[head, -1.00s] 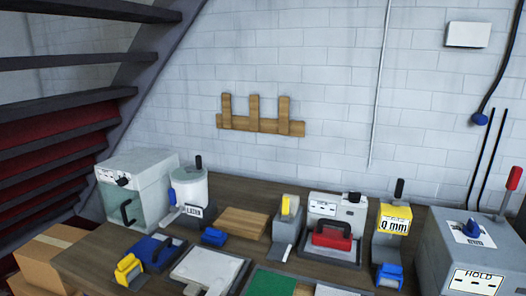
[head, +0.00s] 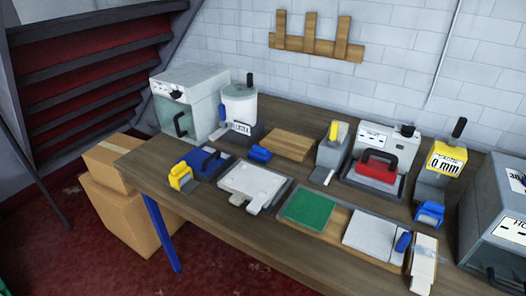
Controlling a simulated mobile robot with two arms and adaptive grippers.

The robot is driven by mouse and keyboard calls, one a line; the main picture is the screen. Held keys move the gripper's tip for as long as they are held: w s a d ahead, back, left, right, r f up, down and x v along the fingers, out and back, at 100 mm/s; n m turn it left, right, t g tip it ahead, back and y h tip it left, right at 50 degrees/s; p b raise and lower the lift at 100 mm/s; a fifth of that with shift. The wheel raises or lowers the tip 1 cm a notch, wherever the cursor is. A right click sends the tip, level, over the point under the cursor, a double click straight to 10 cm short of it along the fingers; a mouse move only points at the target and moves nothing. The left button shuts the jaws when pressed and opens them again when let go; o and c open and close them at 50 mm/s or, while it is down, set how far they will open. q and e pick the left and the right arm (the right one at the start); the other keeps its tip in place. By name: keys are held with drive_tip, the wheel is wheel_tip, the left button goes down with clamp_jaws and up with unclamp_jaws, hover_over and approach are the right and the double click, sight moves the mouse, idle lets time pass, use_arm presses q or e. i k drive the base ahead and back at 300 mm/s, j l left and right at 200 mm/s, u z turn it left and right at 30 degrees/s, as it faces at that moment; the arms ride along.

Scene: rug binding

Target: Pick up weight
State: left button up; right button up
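No object is clearly marked as the weight. A red block with a dark handle (head: 377,167) sits in a grey tray in front of a white machine at the back right of the table, and it may be the weight. A yellow piece (head: 181,177) and a blue piece (head: 207,161) lie together at the left, and a small blue block (head: 259,153) lies near the middle. Neither of my grippers is in view.
The wooden table (head: 262,243) also holds a glass-fronted box (head: 192,102), a canister (head: 239,106), a wooden board (head: 287,144), a white pad (head: 252,181), a green mat (head: 307,209) and a grey machine (head: 497,225). Cardboard boxes (head: 125,220) stand left on the floor.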

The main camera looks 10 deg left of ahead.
sight(258, 153)
drive_tip(key=j+z, duration=0.3)
drive_tip(key=j, duration=0.45)
drive_tip(key=j+z, duration=0.3)
drive_tip(key=j, duration=0.5)
drive_tip(key=k, duration=0.05)
